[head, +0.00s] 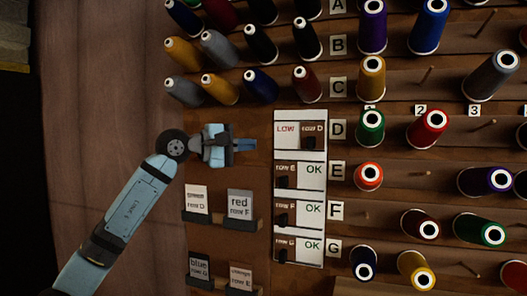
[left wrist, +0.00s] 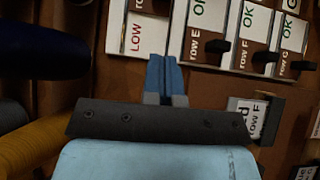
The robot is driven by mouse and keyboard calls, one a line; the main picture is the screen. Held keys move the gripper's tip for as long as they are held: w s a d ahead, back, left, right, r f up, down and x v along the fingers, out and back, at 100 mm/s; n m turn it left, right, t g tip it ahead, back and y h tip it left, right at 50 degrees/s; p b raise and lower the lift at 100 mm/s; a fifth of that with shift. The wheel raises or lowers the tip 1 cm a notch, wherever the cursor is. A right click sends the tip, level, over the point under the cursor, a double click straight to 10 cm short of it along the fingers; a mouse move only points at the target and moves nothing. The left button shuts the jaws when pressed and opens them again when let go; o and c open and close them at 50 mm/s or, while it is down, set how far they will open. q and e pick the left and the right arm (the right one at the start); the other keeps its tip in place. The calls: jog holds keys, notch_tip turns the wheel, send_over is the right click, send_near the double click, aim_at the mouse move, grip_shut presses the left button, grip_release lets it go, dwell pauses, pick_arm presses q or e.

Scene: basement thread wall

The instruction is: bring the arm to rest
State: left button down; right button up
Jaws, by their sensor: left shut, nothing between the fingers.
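My left arm comes in from the lower left in the head view. Its blue left gripper (head: 250,145) is shut and empty, in front of the brown board, just left of the white status panel (head: 299,151). In the left wrist view the gripper's fingers (left wrist: 165,75) are together, with the panel's LOW and OK cards beyond them. I cannot tell whether the fingertips touch anything. My right gripper is in neither view.
Thread spools on pegs fill the wall, among them a green spool (head: 370,127) in row D. Several dark spools hang above the gripper. A "red row F" card (head: 240,203) stands in a holder below it. The bare wood at left (head: 100,110) is clear.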

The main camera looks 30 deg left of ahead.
pick_arm(q)
jog(key=shift+s+a, duration=0.25)
jog(key=shift+a, duration=0.05)
jog(key=shift+f, duration=0.15)
